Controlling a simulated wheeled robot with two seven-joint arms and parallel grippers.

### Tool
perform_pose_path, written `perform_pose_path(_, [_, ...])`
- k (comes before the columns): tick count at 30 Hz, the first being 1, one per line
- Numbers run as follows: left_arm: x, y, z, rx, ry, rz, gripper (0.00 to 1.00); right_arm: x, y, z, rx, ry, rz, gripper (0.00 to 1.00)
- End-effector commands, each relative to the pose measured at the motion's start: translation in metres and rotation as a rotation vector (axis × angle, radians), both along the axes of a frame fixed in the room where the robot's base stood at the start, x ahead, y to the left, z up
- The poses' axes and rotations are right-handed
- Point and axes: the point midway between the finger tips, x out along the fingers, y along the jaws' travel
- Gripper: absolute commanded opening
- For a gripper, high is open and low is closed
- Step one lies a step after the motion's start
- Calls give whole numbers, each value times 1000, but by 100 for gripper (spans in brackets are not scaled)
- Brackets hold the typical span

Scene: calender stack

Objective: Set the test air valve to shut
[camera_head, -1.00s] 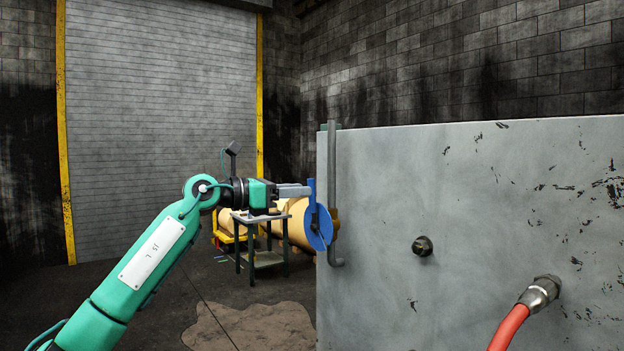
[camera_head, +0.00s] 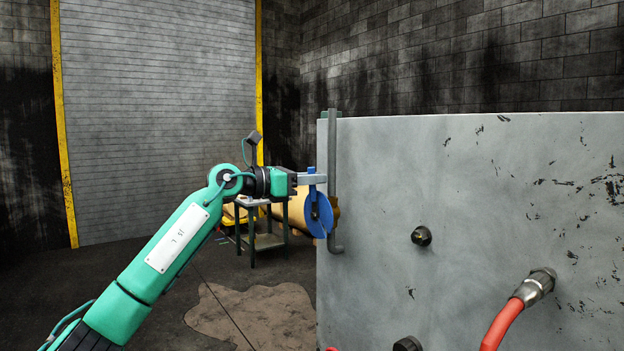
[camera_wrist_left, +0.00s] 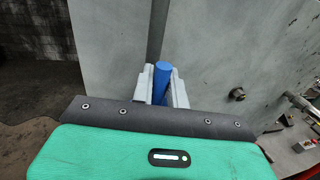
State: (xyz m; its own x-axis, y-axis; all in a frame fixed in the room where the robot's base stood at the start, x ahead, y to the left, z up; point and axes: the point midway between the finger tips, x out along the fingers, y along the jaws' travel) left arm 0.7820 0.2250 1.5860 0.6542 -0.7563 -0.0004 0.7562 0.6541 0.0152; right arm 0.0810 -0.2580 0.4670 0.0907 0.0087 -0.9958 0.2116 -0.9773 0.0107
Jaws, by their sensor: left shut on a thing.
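The test air valve has a blue handle with a blue disc (camera_head: 319,220), mounted on a vertical grey pipe (camera_head: 332,150) at the left edge of a grey panel. A brass-coloured body shows behind the disc. The handle points upward from the disc. My left gripper (camera_head: 318,179) reaches in from the left and is shut on the upper part of the blue handle. In the left wrist view the blue handle (camera_wrist_left: 162,78) stands between the two pale fingers. My right gripper is not in view.
The grey panel (camera_head: 460,200) fills the right side, with a dark fitting (camera_head: 421,236) and a red hose (camera_head: 502,322) sticking out. A small table (camera_head: 262,241) and tan cylinders stand behind. Floor at the left is open, with a brown patch (camera_head: 250,312).

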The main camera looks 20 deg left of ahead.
Motion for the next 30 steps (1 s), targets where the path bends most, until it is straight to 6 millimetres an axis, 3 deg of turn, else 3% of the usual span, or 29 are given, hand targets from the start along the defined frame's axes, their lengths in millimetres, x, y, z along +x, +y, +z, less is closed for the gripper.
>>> perform_pose_path(11, [-5,-6,-2,70,-57,0,0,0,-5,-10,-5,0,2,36])
perform_pose_path(30, [-33,-42,-21,515,-404,0,0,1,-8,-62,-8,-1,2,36])
